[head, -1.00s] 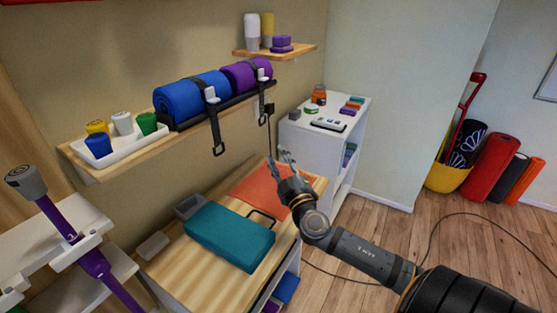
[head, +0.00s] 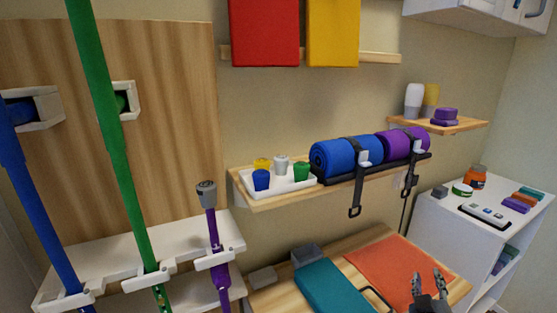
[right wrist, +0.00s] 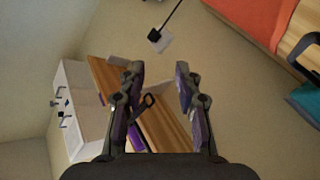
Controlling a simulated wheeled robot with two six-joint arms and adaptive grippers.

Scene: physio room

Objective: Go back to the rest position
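My right gripper (head: 429,288) shows at the bottom right of the head view, in front of the low wooden table with the orange mat (head: 405,270). In the right wrist view its two fingers (right wrist: 160,85) stand apart with nothing between them. A plug on a cable (right wrist: 157,37) shows on the wall beyond the fingertips. A teal case (head: 335,290) with a dark handle lies left of the gripper in the head view. My left gripper is not seen in either view.
A wall shelf (head: 250,199) holds a white tray (head: 290,186) of coloured cups and strapped blue (head: 333,157) and purple rolls. A white cabinet (head: 455,228) stands at the right. Green (head: 115,150), blue and purple poles stand at the left.

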